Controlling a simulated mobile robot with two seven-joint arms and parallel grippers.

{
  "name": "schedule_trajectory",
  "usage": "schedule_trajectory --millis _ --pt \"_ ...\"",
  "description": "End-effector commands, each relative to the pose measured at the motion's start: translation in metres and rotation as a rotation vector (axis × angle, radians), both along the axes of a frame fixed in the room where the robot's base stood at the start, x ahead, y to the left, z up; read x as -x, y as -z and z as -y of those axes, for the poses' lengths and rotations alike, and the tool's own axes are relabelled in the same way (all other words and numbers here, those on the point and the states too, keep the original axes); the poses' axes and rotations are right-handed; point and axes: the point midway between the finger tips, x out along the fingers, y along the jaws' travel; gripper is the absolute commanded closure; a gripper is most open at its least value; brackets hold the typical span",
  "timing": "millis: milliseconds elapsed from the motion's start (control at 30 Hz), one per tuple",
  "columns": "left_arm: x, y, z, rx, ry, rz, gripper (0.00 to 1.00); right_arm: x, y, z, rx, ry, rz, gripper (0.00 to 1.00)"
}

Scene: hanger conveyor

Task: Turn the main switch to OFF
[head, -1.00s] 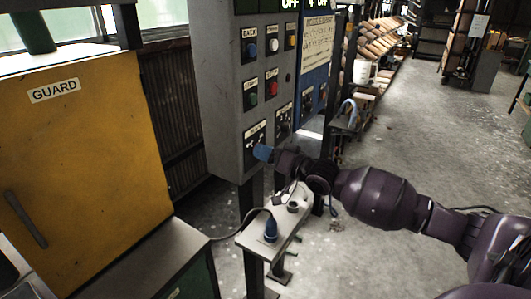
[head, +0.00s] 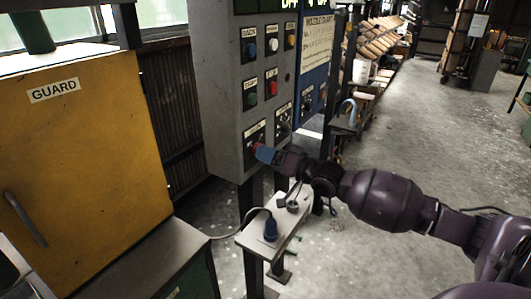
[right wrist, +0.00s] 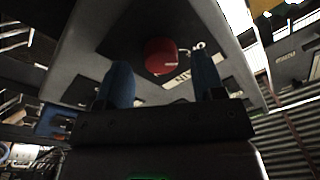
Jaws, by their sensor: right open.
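The main switch is a red knob (head: 256,147) on a dark plate at the lower left of the grey control panel (head: 222,95). In the head view it is mostly hidden by my right gripper (head: 264,153), whose blue fingertips are right at it. In the right wrist view the round red knob (right wrist: 160,56) shows between and a little beyond the two blue fingers of my right gripper (right wrist: 162,70). The fingers stand apart, with gaps on both sides of the knob. The switch's setting cannot be read. My left gripper is not in view.
Other buttons, including a red one (head: 272,88) and a green one (head: 250,99), sit above. Another dark knob plate (head: 283,122) is to the right. A small shelf (head: 282,222) with a blue plug (head: 270,229) stands below. A yellow guard box (head: 90,160) is at left.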

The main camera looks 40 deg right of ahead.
Motion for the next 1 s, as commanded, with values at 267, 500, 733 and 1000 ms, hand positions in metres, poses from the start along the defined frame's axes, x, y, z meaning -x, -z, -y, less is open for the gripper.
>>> schedule_trajectory --millis 267,500,733,1000 --pt "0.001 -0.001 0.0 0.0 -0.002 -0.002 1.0 0.038 0.004 0.016 0.002 0.0 -0.003 0.38" --pt "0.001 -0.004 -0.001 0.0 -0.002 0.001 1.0 0.067 0.007 0.028 0.002 0.0 -0.002 0.38" --pt "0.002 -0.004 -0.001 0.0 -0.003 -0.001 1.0 0.083 0.008 0.034 0.0 -0.001 -0.001 0.38" --pt "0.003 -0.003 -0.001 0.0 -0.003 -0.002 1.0 0.086 0.008 0.035 0.001 0.0 0.0 0.38"
